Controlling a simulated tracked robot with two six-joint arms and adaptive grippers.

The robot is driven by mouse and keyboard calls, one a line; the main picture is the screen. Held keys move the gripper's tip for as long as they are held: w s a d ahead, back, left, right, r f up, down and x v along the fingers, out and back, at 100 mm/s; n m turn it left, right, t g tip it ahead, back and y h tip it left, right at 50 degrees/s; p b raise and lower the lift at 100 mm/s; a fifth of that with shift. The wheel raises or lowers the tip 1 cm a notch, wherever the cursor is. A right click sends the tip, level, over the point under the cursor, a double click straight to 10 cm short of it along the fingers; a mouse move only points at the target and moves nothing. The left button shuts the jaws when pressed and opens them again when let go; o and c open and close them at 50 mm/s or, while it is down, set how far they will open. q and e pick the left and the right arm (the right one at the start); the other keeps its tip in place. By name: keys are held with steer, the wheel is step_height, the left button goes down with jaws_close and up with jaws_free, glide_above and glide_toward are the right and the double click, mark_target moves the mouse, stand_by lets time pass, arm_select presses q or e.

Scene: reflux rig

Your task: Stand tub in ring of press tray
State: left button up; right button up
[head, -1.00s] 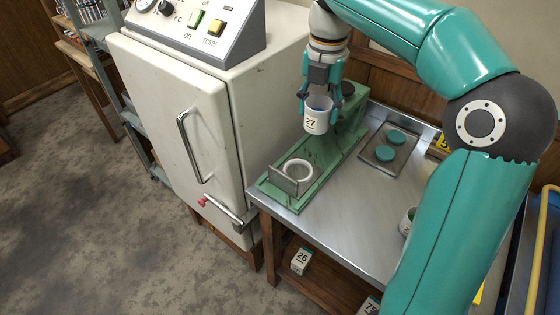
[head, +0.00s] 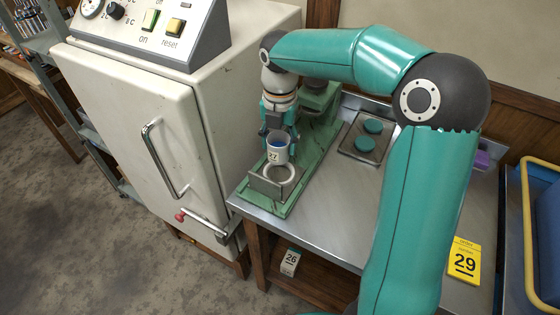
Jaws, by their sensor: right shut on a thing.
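A white tub (head: 278,150) marked 27, blue inside, is held upright by my right gripper (head: 280,133). The gripper is shut on it and comes from above and behind. The tub is just above or at the back of the white ring (head: 287,190) on the green press tray (head: 302,192). I cannot tell whether its base touches the ring. A small upright metal plate (head: 266,187) stands at the front of the ring. My left gripper is not in view.
A white cabinet (head: 130,120) with a handle and control panel stands left of the tray. A small tray with two teal discs (head: 365,143) lies right of the press. The bench's middle is partly behind my arm.

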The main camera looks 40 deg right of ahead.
steer(key=shift+f, duration=3.2)
steer(key=shift+b, duration=0.3)
steer(key=o, duration=1.2)
steer(key=shift+f, duration=0.1)
steer(key=shift+c, duration=0.2)
step_height(320, 180, up, 12)
steer(key=shift+r+p, duration=0.15)
steer(key=shift+p, duration=0.6)
